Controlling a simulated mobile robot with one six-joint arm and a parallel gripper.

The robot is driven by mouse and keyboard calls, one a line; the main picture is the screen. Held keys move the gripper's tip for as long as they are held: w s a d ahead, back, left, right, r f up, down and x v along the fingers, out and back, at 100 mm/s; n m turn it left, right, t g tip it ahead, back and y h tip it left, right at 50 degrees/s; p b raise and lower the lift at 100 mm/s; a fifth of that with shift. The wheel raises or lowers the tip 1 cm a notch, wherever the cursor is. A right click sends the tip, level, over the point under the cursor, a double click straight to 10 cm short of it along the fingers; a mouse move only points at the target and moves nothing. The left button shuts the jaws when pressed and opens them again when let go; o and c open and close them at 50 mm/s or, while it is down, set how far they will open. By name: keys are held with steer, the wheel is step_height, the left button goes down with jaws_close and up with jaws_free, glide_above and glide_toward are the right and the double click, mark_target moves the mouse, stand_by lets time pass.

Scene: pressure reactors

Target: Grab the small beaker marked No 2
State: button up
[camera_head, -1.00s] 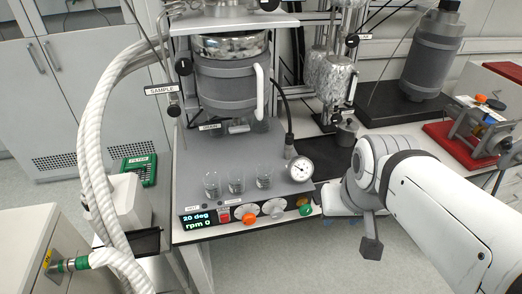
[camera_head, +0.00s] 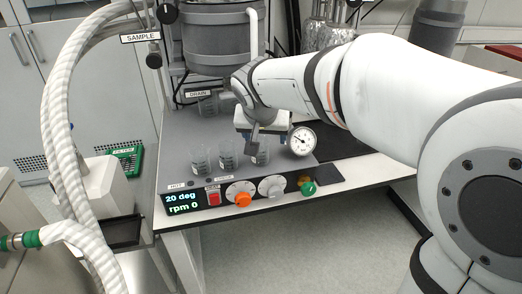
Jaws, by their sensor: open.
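Three small glass beakers stand in a row on the grey reactor base: a left beaker (camera_head: 201,160), a middle beaker (camera_head: 227,157) and a right beaker (camera_head: 260,157). They have dark markings, but the numbers are too small to read, so I cannot tell which is No 2. My gripper (camera_head: 253,143) is open and points down, above and close to the middle and right beakers. It partly hides the right beaker's top. Whether it touches a beaker is unclear.
A pressure gauge (camera_head: 302,141) stands just right of the beakers. The front panel has an orange knob (camera_head: 242,199). The reactor vessel (camera_head: 213,47) rises behind, with another glass vessel (camera_head: 208,105) near the DRAIN label. White hoses (camera_head: 60,150) run down the left.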

mark_target(260, 151)
steer(key=x, duration=0.3)
steer(key=a+x, duration=0.1)
steer(key=x, duration=0.5)
steer(key=shift+a+f, duration=0.1)
steer(key=shift+a, duration=0.25)
steer(key=shift+s, duration=0.1)
steer(key=c, duration=1.1)
